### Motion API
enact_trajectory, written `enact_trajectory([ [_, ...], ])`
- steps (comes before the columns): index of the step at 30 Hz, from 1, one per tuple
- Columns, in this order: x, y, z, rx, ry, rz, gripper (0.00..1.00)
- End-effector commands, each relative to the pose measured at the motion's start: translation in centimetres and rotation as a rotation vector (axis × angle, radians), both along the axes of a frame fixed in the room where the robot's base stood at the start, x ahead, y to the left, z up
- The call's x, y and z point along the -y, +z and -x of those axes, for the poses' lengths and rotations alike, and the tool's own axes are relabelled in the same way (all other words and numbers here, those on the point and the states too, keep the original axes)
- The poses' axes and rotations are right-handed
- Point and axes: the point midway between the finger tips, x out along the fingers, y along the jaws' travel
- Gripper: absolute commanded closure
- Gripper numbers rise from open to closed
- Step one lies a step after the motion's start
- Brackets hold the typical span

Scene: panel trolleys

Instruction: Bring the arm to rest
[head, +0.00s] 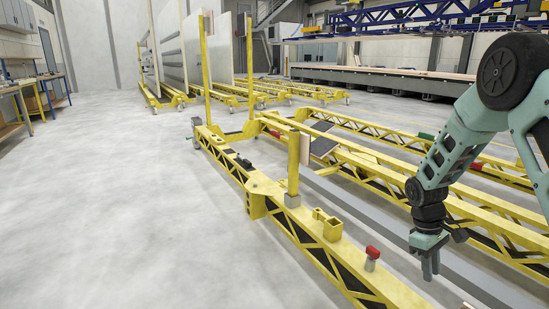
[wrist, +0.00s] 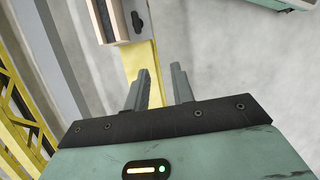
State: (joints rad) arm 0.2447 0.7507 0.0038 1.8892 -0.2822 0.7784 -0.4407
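My gripper (head: 430,268) hangs at the end of my arm on the right of the head view, fingers pointing down. It is beside the near yellow trolley beam (head: 312,230), to its right, and looks apart from it. In the wrist view my gripper (wrist: 160,90) shows two fingers with a gap between them and nothing held. The arm is bent, with its elbow high at the right edge.
A red-topped part (head: 372,255) and a yellow bracket (head: 331,228) stand on the near beam. A yellow post (head: 293,165) rises further along. More trolleys with upright panels (head: 172,45) stand behind. The grey floor at left (head: 90,200) is clear.

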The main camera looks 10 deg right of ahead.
Motion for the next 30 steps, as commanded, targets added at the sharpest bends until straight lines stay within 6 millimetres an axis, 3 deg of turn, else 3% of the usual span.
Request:
enact_trajectory([
  [1,-3.4,1.9,-0.2,0.031,0.02,-0.016,0.75],
  [5,-12.0,6.0,1.1,0.101,0.056,-0.063,0.75],
  [9,-20.5,10.1,5.1,0.16,0.103,-0.116,0.75],
  [13,-26.6,13.0,10.5,0.204,0.147,-0.156,0.75],
  [18,-30.5,15.0,16.9,0.243,0.191,-0.19,0.75],
  [26,-32.5,16.2,24.7,0.289,0.243,-0.218,0.75],
  [27,-32.5,17.8,24.3,0.285,0.233,-0.216,0.75],
  [30,-32.5,19.7,24.2,0.283,0.232,-0.216,0.75],
])
